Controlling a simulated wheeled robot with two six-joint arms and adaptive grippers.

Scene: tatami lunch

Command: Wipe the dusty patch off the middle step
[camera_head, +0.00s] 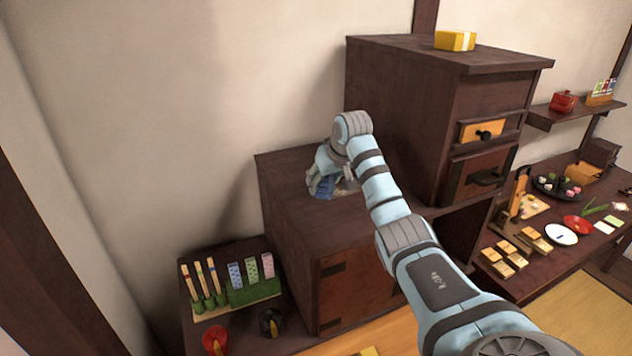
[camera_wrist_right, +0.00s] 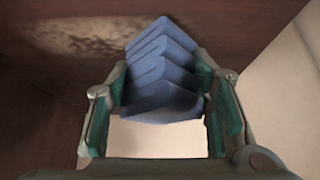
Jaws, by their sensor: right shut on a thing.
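A stepped dark wood cabinet has a low, a middle and a tall step. The middle step's top (camera_head: 283,166) carries a pale dusty patch, which shows at the upper left in the right wrist view (camera_wrist_right: 85,35). In the head view the patch is mostly hidden by my right arm and gripper. My right gripper (camera_head: 322,183) is over the middle step, shut on a folded blue cloth (camera_wrist_right: 162,70). The cloth's far end is close to the wood beside the patch; I cannot tell whether it touches. My left gripper is not in view.
The tall step (camera_head: 405,110) rises right of my gripper, with a yellow box (camera_head: 455,41) on top. The low step holds a green rack (camera_head: 252,290), a red pot (camera_head: 215,340) and a black pot (camera_head: 270,322). Dishes and wooden blocks fill the right-hand counter.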

